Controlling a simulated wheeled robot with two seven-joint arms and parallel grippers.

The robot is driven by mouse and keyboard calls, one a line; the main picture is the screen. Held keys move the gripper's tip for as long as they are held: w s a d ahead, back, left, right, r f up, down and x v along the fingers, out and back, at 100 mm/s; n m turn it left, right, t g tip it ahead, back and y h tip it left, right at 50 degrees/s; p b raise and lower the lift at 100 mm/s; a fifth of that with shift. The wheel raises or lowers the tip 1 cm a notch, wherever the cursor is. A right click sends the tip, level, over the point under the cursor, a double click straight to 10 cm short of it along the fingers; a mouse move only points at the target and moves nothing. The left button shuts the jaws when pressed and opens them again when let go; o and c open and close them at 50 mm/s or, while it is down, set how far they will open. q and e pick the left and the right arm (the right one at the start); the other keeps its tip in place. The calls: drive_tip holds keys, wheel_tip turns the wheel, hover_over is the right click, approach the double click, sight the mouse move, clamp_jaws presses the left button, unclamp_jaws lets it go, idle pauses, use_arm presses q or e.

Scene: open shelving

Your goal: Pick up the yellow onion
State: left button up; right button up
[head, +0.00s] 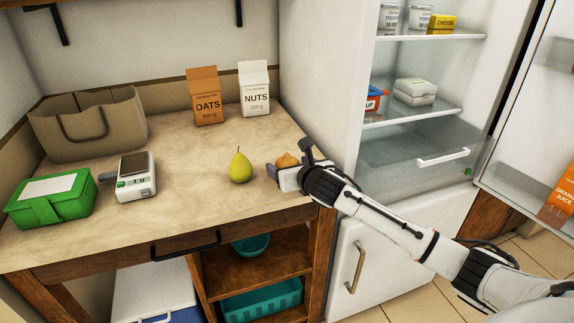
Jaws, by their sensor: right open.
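The yellow onion (287,160) sits on the counter near its right end, beside the fridge. It is partly hidden behind my right gripper (283,166). The right gripper is open, low over the counter and right at the onion, with its fingers pointing left. I cannot tell whether the fingers touch the onion. My left gripper does not show in the head view.
A pear (240,167) stands just left of the gripper on the counter (190,215). Farther back are an oats box (207,100) and a nuts box (254,92). A scale (136,177), green carton (50,203) and paper bag (85,130) stand left. The fridge (420,155) is open.

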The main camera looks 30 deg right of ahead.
drive_tip(key=shift+c, duration=0.2)
drive_tip(key=c, duration=1.1)
drive_tip(key=shift+r, duration=0.1)
